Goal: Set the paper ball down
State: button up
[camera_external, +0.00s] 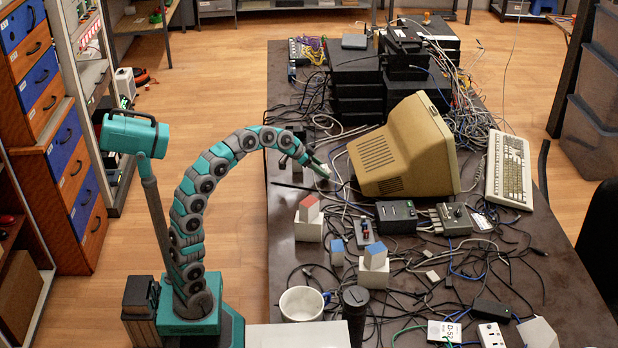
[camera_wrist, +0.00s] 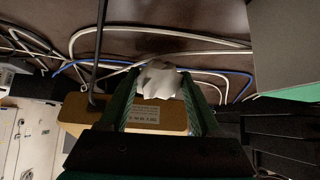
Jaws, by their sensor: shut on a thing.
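A crumpled white paper ball (camera_wrist: 160,79) sits between the two green fingers of my gripper (camera_wrist: 160,88) in the wrist view. The gripper is shut on it. In the external view my gripper (camera_external: 318,164) reaches over the left part of the dark table (camera_external: 290,268), just left of the beige monitor. The paper ball (camera_external: 325,169) shows there as a small pale spot at the fingertips. It appears held above the table; the exact height cannot be told.
The beige monitor (camera_external: 405,150) stands close to the right of my gripper. Cables cover much of the table. Black stacked devices (camera_external: 357,85) are behind. A bare patch lies at the table's left edge.

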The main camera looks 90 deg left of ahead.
jog(key=shift+f, duration=0.75)
jog(key=shift+f, duration=0.2)
jog(key=o, duration=1.4)
jog(key=shift+o, duration=0.2)
jog(key=shift+r, duration=0.15)
jog(key=shift+s+r, duration=0.1)
jog(key=shift+r, duration=0.15)
jog(key=v, duration=1.1)
jog(key=shift+s+r+p, duration=0.2)
jog(key=shift+s+p, duration=0.05)
jog(key=shift+p, duration=0.05)
